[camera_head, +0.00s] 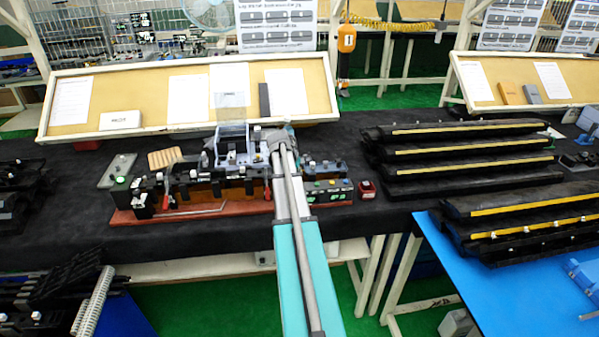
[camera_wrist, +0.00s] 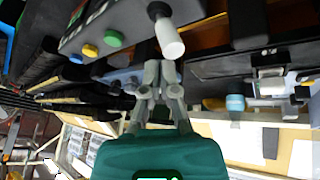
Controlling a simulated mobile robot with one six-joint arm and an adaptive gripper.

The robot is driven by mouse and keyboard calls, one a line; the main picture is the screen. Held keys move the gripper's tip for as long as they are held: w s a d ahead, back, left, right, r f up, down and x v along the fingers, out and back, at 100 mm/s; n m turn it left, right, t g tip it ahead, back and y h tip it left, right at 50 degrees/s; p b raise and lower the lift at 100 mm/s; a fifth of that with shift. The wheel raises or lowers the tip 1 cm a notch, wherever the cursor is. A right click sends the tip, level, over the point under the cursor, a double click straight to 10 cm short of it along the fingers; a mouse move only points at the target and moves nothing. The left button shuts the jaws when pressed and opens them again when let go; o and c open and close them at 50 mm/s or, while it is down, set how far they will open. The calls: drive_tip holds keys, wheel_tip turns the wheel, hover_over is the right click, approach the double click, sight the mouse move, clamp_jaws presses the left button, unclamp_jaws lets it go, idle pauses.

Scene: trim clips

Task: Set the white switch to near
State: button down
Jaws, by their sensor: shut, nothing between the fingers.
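The white switch (camera_wrist: 170,38) is a white cylindrical handle on a dark stem, standing out from a grey control box (camera_wrist: 110,28) in the wrist view. Yellow and green buttons sit beside it. My gripper (camera_wrist: 161,68) is shut and empty, its fingertips right by the free end of the white handle. I cannot tell whether they touch it. In the head view the control box (camera_head: 328,191) stands at the right end of the bench fixture. There my arm hides the gripper, and the switch's lean is too small to tell.
The fixture with black clamps sits on a red-brown base (camera_head: 150,215) left of my arm. A small red box (camera_head: 366,189) stands right of the control box. Black rails with yellow strips (camera_head: 460,150) fill the right side. Dark tabletop is clear in front of the fixture.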

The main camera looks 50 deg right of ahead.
drive_tip(key=shift+r+p, duration=0.35)
drive_tip(key=shift+r, duration=0.15)
drive_tip(key=shift+a+r, duration=0.1)
drive_tip(key=w+a+f+p+v, duration=0.1)
drive_tip(key=p+v, duration=0.6)
drive_tip(key=v, duration=0.2)
drive_tip(key=shift+w+a+r+p, duration=0.2)
drive_tip(key=shift+a+r+p, duration=0.1)
drive_tip(key=shift+a+p, duration=0.1)
idle(0.9)
